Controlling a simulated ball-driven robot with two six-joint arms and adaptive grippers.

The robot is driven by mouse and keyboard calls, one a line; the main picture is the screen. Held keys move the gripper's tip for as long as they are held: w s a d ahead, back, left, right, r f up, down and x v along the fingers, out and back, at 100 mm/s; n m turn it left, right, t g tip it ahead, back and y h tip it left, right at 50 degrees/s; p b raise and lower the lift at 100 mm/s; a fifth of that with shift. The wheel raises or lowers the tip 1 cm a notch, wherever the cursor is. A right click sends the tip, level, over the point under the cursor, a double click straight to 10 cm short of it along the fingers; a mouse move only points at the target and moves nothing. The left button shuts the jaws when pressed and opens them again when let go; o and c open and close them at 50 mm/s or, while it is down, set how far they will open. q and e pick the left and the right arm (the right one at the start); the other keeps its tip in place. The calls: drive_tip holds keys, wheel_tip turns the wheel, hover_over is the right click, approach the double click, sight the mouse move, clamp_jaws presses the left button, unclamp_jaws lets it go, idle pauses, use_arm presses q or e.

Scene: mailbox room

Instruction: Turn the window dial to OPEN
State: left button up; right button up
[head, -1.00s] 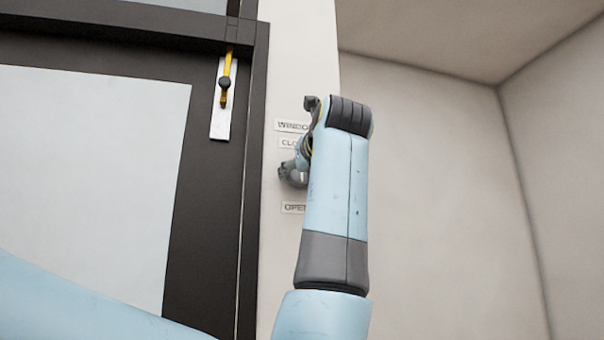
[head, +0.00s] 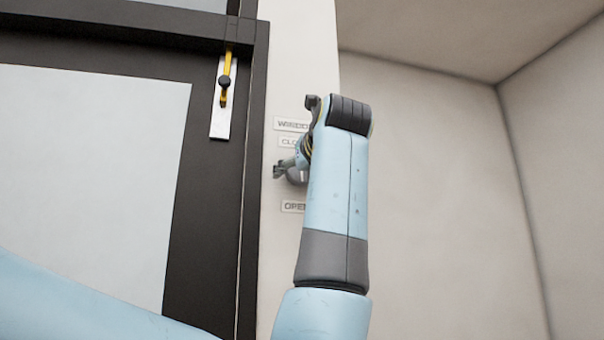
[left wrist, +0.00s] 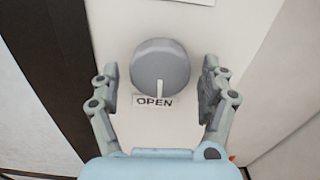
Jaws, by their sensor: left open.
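The window dial (left wrist: 160,65) is a round grey knob in the left wrist view. Its white pointer mark (left wrist: 159,88) points down at the OPEN label (left wrist: 154,102). My left gripper (left wrist: 159,75) is open, with one finger on each side of the dial and a visible gap on both sides. In the head view my left gripper (head: 279,171) is small, at the wall strip between the upper labels and the OPEN label (head: 292,206). My arm covers the dial there. My right gripper is not in view.
A WINDOW label (head: 291,125) and a partly covered label starting "CLO" (head: 289,142) are above my gripper. Left of the strip is a dark window frame (head: 215,170) with a yellow-and-black latch (head: 225,82). Bare wall (head: 430,190) lies to the right.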

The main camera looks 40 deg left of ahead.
use_arm(q)
wheel_tip(320, 180, up, 10)
drive_tip(key=shift+f, duration=0.1)
idle(0.8)
